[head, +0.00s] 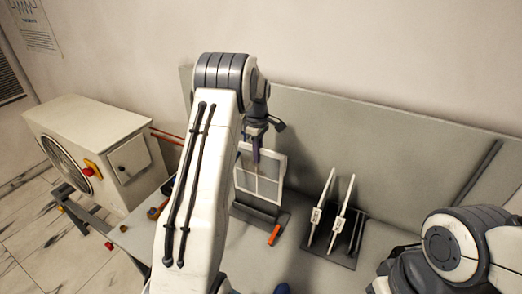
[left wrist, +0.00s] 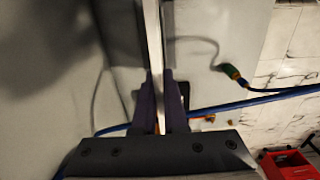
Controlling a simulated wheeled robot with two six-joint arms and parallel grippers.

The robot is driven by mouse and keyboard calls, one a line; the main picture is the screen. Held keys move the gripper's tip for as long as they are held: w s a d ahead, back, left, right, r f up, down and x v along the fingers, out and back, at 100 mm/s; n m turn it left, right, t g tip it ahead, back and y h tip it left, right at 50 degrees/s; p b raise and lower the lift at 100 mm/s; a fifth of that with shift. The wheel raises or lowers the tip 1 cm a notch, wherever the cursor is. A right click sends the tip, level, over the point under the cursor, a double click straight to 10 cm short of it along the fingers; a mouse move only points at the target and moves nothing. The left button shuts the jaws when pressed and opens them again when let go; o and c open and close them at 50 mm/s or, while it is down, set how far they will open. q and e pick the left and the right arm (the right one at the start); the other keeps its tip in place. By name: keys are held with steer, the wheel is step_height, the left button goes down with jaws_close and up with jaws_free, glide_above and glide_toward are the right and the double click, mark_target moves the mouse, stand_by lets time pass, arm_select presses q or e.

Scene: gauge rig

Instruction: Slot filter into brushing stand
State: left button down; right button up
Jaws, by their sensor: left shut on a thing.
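A white-framed filter (head: 268,187) with a light mesh stands upright in the head view, and its left part is hidden behind my arm. My left gripper (head: 256,150) is shut on its top edge. In the left wrist view the purple fingers (left wrist: 160,112) clamp the thin filter edge (left wrist: 153,55). The filter's lower edge is at the grey brushing stand (head: 262,214). I cannot tell whether it sits in the slot or hovers just above. My right arm shows at the right, but its gripper is out of view.
A dark rack (head: 333,252) right of the stand holds two upright white filters (head: 318,210), with empty slots at its right. An orange-handled tool (head: 273,235) lies before the stand. A beige fan unit (head: 95,145) stands left. In the left wrist view, a blue cable (left wrist: 250,101) crosses.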

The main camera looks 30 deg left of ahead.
mark_target(257, 173)
arm_select(q)
steer(key=shift+a, duration=0.1)
stand_by(0.3)
step_height(257, 173, down, 6)
steer(key=b, duration=0.3)
steer(key=shift+r, duration=0.25)
steer(key=shift+p, duration=0.3)
stand_by(0.9)
steer(key=shift+f, duration=0.2)
